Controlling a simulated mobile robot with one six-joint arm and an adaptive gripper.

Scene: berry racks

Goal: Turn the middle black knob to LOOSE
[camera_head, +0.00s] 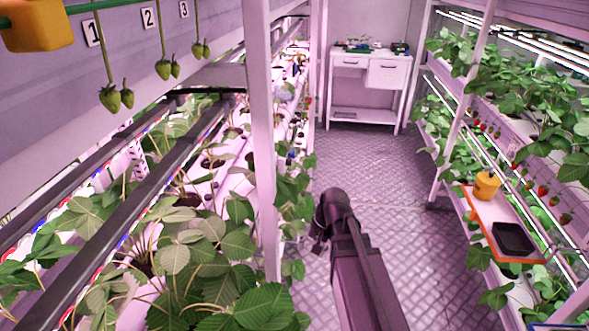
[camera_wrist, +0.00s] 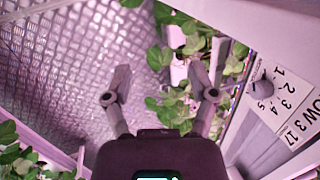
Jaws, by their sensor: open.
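A dark round knob-like part (camera_wrist: 262,88) sits at the right of the wrist view, against a white label with numbers; I cannot tell whether it is the middle black knob. No LOOSE marking is readable in either view. My gripper (camera_wrist: 160,95) is open and empty, its two fingers spread wide over the floor and leaves. The knob-like part is to the right of the right finger, apart from it. In the head view my dark arm rises from the bottom centre, and the gripper's fingers cannot be made out.
Leafy plant racks line both sides of the aisle. A white post (camera_head: 262,140) stands at the left rack. An orange-edged shelf (camera_head: 478,215) at right holds a yellow pot (camera_head: 487,185) and black tray (camera_head: 513,239). A white desk (camera_head: 368,85) stands behind clear metal floor (camera_head: 375,170).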

